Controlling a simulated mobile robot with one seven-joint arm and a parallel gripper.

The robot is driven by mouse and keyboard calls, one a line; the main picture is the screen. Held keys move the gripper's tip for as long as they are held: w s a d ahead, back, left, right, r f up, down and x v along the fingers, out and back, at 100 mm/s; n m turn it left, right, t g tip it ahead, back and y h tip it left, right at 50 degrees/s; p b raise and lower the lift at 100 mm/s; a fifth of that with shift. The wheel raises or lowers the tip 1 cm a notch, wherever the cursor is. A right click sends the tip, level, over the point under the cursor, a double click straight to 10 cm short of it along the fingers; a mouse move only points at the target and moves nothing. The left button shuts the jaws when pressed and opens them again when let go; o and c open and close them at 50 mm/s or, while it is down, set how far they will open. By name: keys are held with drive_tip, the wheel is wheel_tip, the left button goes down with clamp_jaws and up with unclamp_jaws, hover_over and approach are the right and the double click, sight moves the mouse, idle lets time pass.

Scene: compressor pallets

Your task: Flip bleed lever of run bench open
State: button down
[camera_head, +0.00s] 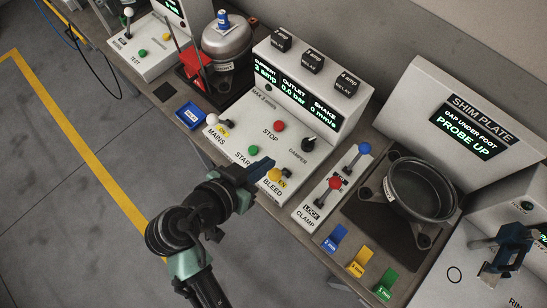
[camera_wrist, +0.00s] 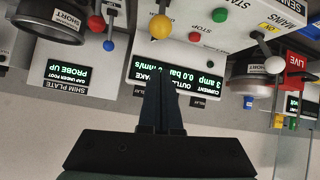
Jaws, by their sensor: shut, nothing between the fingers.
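The run bench (camera_head: 322,128) is a white sloped panel with a display reading 3 amp, 0.0 bar and 0 mm/s. Its bleed lever (camera_head: 274,175) has a yellow knob and stands at the panel's front edge above the BLEED label. A partly hidden word ending in "EN" shows beside the knob. My gripper (camera_head: 266,163) is shut and empty, its fingertips close by the yellow knob. In the upside-down wrist view the yellow knob (camera_wrist: 161,25) lies beyond the shut fingers (camera_wrist: 161,80). I cannot tell whether they touch it.
A white-knobbed mains lever (camera_head: 212,119), red stop button (camera_head: 279,126), green start button (camera_head: 253,150) and black damper knob (camera_head: 308,144) share the panel. To the right are clamp levers with red (camera_head: 335,183) and blue (camera_head: 364,148) knobs. The compressor (camera_head: 227,42) stands left.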

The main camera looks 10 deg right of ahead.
drive_tip(key=v, duration=0.2)
drive_tip(key=f+v, duration=0.1)
drive_tip(key=v, duration=0.2)
drive_tip(key=shift+s+a+r+b, duration=0.15)
drive_tip(key=shift+s+a+b, duration=0.2)
drive_tip(key=w+r+n+t+y, duration=0.1)
drive_tip(key=w+r+t+y, duration=0.15)
drive_tip(key=w+r, duration=0.45)
drive_tip(key=w+a+r+n+t+y, duration=0.1)
drive_tip(key=w+r+n+t, duration=0.2)
drive_tip(key=r, duration=0.8)
drive_tip(key=w+r+t+y, duration=0.2)
drive_tip(key=w+r+t, duration=0.3)
drive_tip(key=r, duration=0.4)
drive_tip(key=s+d+r+n+t, duration=0.1)
drive_tip(key=s+r+t, duration=0.2)
drive_tip(key=r, duration=0.6)
drive_tip(key=s+d+r+n+t+y, duration=0.1)
drive_tip(key=s+r+t, duration=0.2)
drive_tip(key=r, duration=0.6)
drive_tip(key=s+r+n+t+y, duration=0.1)
drive_tip(key=s+r+n+t, duration=0.1)
drive_tip(key=r, duration=0.8)
drive_tip(key=shift+s+d+t, duration=0.4)
drive_tip(key=shift+s+t, duration=0.25)
drive_tip(key=shift+s, duration=0.25)
